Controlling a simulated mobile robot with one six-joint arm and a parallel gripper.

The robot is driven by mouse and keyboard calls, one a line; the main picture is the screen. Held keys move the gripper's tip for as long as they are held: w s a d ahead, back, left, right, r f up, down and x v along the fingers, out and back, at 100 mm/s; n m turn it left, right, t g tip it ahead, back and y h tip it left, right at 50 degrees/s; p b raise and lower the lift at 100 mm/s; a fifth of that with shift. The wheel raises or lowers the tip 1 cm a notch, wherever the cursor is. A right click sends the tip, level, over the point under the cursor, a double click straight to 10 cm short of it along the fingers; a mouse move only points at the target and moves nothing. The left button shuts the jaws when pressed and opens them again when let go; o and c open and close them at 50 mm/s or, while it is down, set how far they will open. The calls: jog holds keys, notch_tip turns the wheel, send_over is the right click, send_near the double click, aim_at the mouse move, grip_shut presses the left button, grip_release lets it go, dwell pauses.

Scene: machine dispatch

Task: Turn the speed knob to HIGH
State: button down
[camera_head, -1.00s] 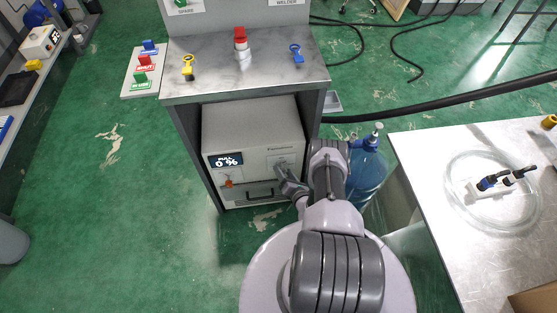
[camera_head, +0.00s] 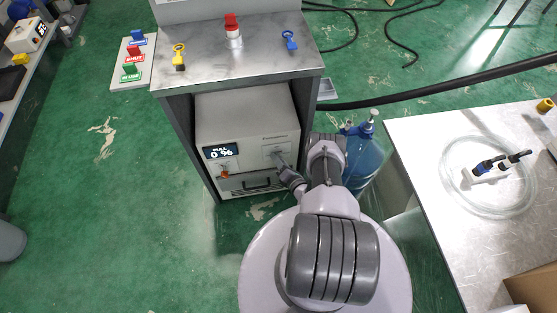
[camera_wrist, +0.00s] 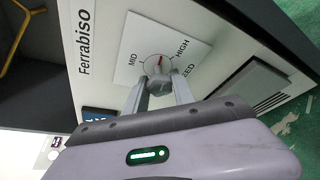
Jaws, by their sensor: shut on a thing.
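The speed knob (camera_wrist: 158,66) is a round grey knob on a white label plate (camera_wrist: 192,42) printed MID, HIGH and SPEED. Its red pointer mark points roughly up in the wrist view, between MID and HIGH. My gripper (camera_wrist: 161,84) is shut on the knob, one finger on each side, partly hiding it. In the head view my gripper (camera_head: 284,165) is at the right of the front of the light grey machine (camera_head: 246,116); the knob is mostly hidden there. The machine's display (camera_head: 220,152) appears to read PULL 0 %.
The machine sits inside a grey metal cabinet (camera_head: 225,67) with walls close on both sides. An orange-red control (camera_head: 225,172) and a dark handle (camera_head: 257,185) are on its front. A blue water bottle (camera_head: 363,160) stands right of my arm. A metal table (camera_head: 425,165) is farther right.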

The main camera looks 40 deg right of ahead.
jog(key=shift+r+m+t, duration=0.1)
jog(key=shift+m+t, duration=0.3)
jog(key=shift+m, duration=0.3)
jog(key=c, duration=1.1)
grip_release()
jog(key=shift+o, duration=0.2)
jog(key=p+v, duration=0.1)
jog(key=v, duration=1.6)
jog(key=shift+r, duration=0.2)
jog(key=shift+s+d, duration=0.1)
jog(key=shift+s, duration=0.05)
